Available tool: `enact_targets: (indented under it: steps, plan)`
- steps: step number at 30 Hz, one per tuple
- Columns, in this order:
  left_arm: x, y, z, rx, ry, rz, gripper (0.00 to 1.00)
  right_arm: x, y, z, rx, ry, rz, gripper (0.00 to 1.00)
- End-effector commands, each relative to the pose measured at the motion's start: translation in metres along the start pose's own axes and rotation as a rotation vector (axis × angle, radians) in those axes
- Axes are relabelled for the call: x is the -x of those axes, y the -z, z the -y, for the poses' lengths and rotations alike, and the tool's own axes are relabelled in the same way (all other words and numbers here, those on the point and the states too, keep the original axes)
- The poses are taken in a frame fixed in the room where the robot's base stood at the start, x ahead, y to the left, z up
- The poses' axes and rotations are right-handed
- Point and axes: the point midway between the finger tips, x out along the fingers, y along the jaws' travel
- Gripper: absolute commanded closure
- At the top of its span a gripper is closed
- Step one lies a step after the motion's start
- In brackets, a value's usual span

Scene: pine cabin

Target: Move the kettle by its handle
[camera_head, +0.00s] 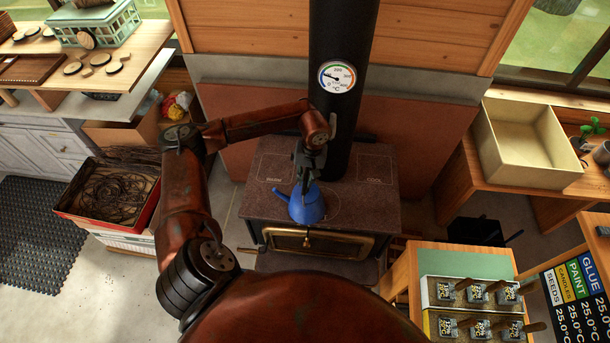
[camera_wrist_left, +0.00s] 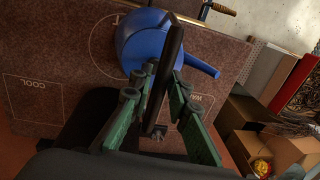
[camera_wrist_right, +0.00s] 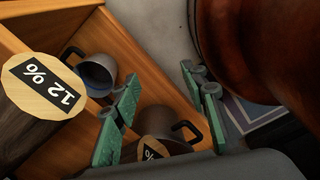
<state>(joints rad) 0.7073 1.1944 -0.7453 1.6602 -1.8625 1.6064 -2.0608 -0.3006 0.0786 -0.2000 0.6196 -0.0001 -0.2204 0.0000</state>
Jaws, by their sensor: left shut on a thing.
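The blue kettle (camera_head: 307,204) is at the middle front of the dark stove top (camera_head: 268,208), over or beside a drawn circle. I cannot tell whether it touches the surface. My left gripper (camera_head: 308,172) is above it, shut on its dark handle. In the left wrist view the kettle (camera_wrist_left: 140,42) shows its spout to the right, and the black handle (camera_wrist_left: 172,62) runs between the green fingers of the left gripper (camera_wrist_left: 162,98). My right gripper (camera_wrist_right: 158,78) shows only in its own wrist view, open and apart from the kettle.
The stove top bears WARM and COOL markings. A black flue pipe (camera_head: 342,90) with a thermometer dial (camera_head: 337,77) rises at the back. In the right wrist view, a grey mug (camera_wrist_right: 97,72) sits in a wooden compartment near the right gripper. The stove's right side is clear.

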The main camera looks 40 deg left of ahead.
Motion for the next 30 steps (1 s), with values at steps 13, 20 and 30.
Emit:
enact_targets:
  steps: [13,20,30]
  plan:
    - [-0.007,0.001,-0.001,0.0,-0.001,-0.002,0.73,0.002,0.002,-0.001,0.001,0.0,-0.002,0.6]
    - [-0.006,0.001,-0.001,0.0,-0.001,-0.002,0.66,0.002,0.002,-0.001,0.001,-0.001,-0.002,0.6]
    - [0.014,0.002,-0.001,0.0,-0.001,-0.005,0.66,-0.001,0.001,-0.002,0.001,-0.002,-0.002,0.6]
